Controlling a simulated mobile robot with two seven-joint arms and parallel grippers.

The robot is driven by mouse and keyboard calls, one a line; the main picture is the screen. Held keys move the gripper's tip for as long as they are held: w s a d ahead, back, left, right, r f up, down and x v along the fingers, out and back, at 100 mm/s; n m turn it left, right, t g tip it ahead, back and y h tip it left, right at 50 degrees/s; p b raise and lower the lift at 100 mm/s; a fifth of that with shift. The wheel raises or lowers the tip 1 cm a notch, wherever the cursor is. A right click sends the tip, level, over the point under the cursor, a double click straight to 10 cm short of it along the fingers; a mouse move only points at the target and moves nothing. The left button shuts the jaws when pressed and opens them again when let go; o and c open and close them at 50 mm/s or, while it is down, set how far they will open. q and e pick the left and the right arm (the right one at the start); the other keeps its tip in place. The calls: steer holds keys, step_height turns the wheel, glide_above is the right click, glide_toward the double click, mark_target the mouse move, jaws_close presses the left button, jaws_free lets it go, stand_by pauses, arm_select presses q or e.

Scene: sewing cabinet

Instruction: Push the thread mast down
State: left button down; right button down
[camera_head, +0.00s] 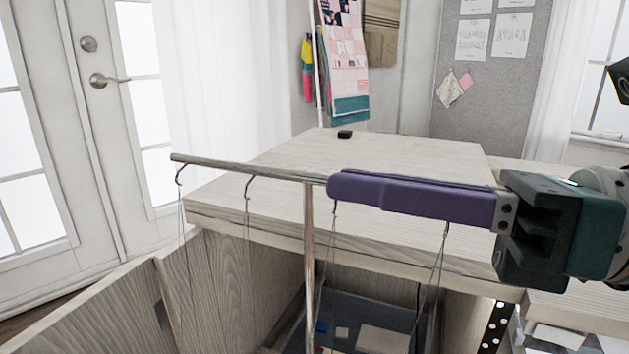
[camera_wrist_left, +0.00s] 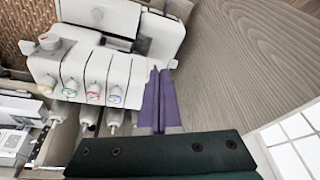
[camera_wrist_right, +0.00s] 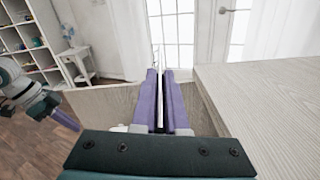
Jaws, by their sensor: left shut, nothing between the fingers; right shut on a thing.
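The thread mast (camera_head: 308,245) is a thin upright metal pole with a crossbar (camera_head: 240,169) on top, in front of the wooden cabinet in the head view. Hooks with threads hang from the crossbar. My right gripper (camera_head: 335,188) reaches in from the right, its purple fingers shut on the crossbar around its middle and hiding its right part. In the right wrist view a thin bar (camera_wrist_right: 160,62) shows at the fingertips. My left gripper (camera_wrist_left: 158,74) is shut and empty beside a white sewing machine (camera_wrist_left: 95,65); it also shows in the right wrist view (camera_wrist_right: 65,118).
The wooden cabinet top (camera_head: 400,160) lies behind the mast, bearing a small black object (camera_head: 345,134). An open wooden panel (camera_head: 90,310) stands at the lower left. A bin (camera_head: 375,315) with items sits below the mast.

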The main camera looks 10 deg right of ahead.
step_height(320, 180, down, 20)
steer(key=b, duration=1.7)
steer(key=shift+r+b, duration=0.15)
steer(key=shift+b, duration=0.15)
steer(key=shift+d, duration=0.1)
steer(key=c, duration=0.9)
jaws_free()
steer(key=shift+c, duration=0.2)
steer(key=shift+r, duration=0.1)
steer(key=shift+s, duration=0.1)
